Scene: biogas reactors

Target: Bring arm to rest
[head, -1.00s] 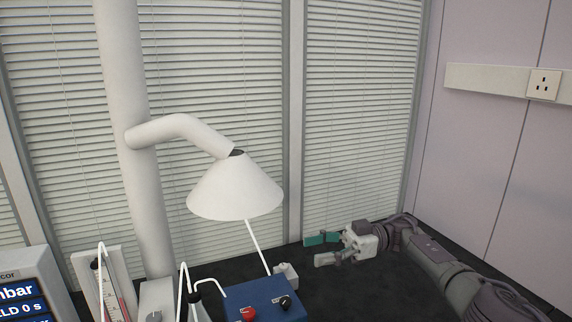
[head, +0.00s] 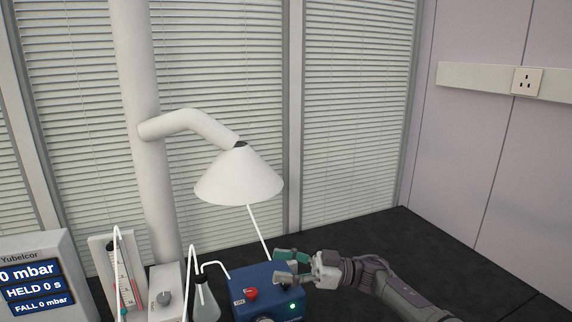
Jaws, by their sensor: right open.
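My right gripper (head: 287,268) is in the lower middle of the head view, its arm coming in from the lower right. Its fingers point left and are apart, with nothing visible between them. The fingers overlap the right part of the blue box (head: 250,279) in the picture; I cannot tell whether they touch it. The box has a red knob (head: 251,294) and a lit green light (head: 292,307). My left gripper is not in view.
A white conical hood (head: 240,180) hangs from a thick pipe above the box. A flask (head: 205,303), a flow meter (head: 121,275) and a display unit (head: 36,280) stand to the left. The dark bench (head: 430,250) is clear at the right.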

